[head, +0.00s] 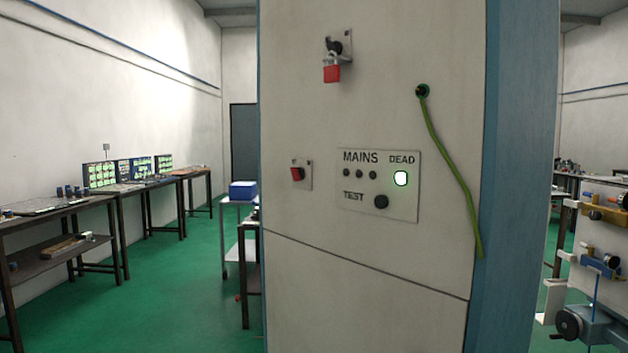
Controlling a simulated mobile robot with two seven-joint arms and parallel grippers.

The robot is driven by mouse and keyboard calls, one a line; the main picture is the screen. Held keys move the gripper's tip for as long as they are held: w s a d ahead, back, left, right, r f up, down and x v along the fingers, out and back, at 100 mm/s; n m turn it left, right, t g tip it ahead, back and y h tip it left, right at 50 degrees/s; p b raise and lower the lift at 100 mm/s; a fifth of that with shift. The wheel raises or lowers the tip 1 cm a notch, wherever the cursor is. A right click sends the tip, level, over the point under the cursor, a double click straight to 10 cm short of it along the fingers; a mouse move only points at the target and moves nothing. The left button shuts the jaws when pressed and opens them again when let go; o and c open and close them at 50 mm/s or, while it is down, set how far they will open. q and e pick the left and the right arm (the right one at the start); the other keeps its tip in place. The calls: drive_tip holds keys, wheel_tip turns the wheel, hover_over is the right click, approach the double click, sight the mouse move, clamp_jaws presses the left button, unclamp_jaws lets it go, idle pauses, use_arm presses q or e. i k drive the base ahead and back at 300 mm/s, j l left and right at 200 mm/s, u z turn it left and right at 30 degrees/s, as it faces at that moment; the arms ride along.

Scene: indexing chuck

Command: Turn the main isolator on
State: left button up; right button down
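A pale grey cabinet front fills the middle of the head view. Near its top is a black rotary handle (335,47) on a small grey plate, with a red padlock (332,73) hanging from it. Lower left is a smaller red switch (297,174) on its own plate. I cannot tell from lettering which one is the main isolator. A panel (400,206) marked MAINS, TEST and DEAD has three dark lamps (359,174), a black TEST button (381,202) and a bright white-green DEAD lamp (401,178). Neither of my grippers is in view.
A green-yellow cable (452,172) hangs from a socket (422,91) down the cabinet's right side. Workbenches (150,184) line the left wall, and a trolley with a blue box (243,190) stands behind. A rack of machine parts (600,240) is at right. Green floor (185,290) is open at left.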

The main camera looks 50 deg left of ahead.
sight(298, 174)
drive_tip(key=u, duration=1.65)
